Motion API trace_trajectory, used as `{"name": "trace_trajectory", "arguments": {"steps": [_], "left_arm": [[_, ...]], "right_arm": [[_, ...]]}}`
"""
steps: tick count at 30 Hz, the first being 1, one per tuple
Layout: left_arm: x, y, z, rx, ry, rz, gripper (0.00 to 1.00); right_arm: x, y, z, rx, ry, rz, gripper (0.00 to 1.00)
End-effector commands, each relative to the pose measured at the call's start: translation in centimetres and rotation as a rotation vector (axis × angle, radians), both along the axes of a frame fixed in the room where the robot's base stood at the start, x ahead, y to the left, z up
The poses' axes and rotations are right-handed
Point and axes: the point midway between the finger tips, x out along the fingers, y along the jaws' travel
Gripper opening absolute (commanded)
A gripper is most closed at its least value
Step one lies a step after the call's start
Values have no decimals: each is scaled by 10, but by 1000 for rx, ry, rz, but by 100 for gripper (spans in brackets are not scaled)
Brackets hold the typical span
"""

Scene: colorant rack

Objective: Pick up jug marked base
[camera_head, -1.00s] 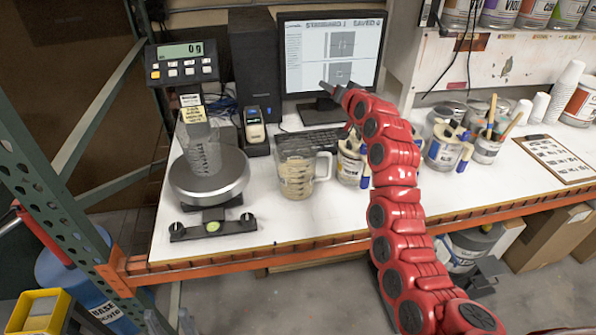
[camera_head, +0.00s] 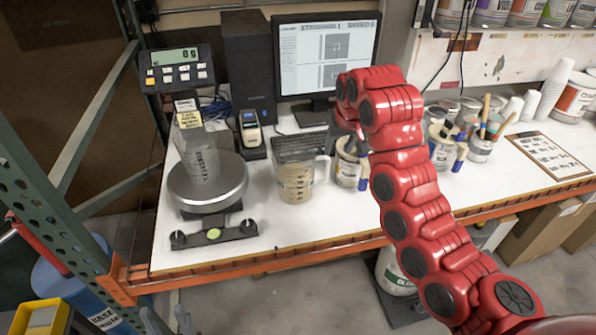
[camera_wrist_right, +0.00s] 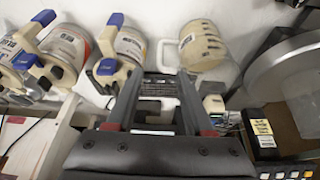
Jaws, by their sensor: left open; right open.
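The jug (camera_head: 296,180) stands upright on the white table in the head view, translucent with beige contents and a pale handle on its right side. Its marking is too small to read. In the right wrist view the jug (camera_wrist_right: 203,47) is just beyond my right gripper (camera_wrist_right: 160,74), with its handle in line with the gap between the fingertips. The right gripper is open and empty, apart from the jug. In the head view my red right arm mostly hides it. Two grey prongs at the bottom left edge appear to be my left gripper (camera_head: 168,320), spread apart and empty.
A scale (camera_head: 207,185) with a clear cup on it stands left of the jug. The table (camera_head: 300,225) is clear in front of the jug.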

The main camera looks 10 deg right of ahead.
Motion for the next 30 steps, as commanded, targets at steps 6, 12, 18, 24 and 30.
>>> {"name": "trace_trajectory", "arguments": {"steps": [6, 12, 18, 24, 30], "left_arm": [[0, 0, 20, 0, 0, 0, 50], [0, 0, 30, 0, 0, 0, 50], [0, 0, 48, 0, 0, 0, 50], [0, 0, 55, 0, 0, 0, 50], [0, 0, 64, 0, 0, 0, 50]], "right_arm": [[9, 4, -9, 13, -9, 4, 52], [14, 1, -35, 1, 5, 0, 52], [28, 0, -67, 1, 7, 1, 52], [37, -1, -88, 0, 2, 0, 52], [42, -1, -93, -2, 0, 1, 52]]}}
